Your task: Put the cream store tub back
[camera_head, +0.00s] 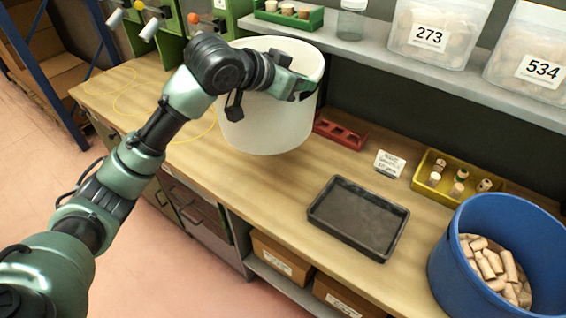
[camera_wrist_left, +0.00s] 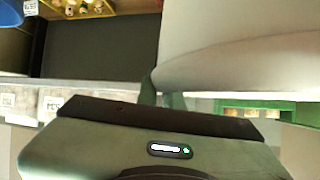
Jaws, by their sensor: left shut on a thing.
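The cream store tub (camera_head: 265,125) is a large, pale, open tub over the far left part of the wooden bench. My left gripper (camera_head: 303,88) is shut on its wall near the rim, on the near right side. The tub looks roughly upright and seems to be held a little above the bench, but its underside is hidden. In the left wrist view the tub (camera_wrist_left: 235,45) fills the upper right as a smooth pale wall, close to the gripper body. My right gripper does not show.
A red rack (camera_head: 340,132) stands just right of the tub. Further right are an empty black tray (camera_head: 357,222), a yellow tray (camera_head: 428,188) with several corks and a blue tub (camera_head: 470,235) of corks. A shelf (camera_head: 400,62) with labelled bins (camera_head: 436,25) runs behind.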

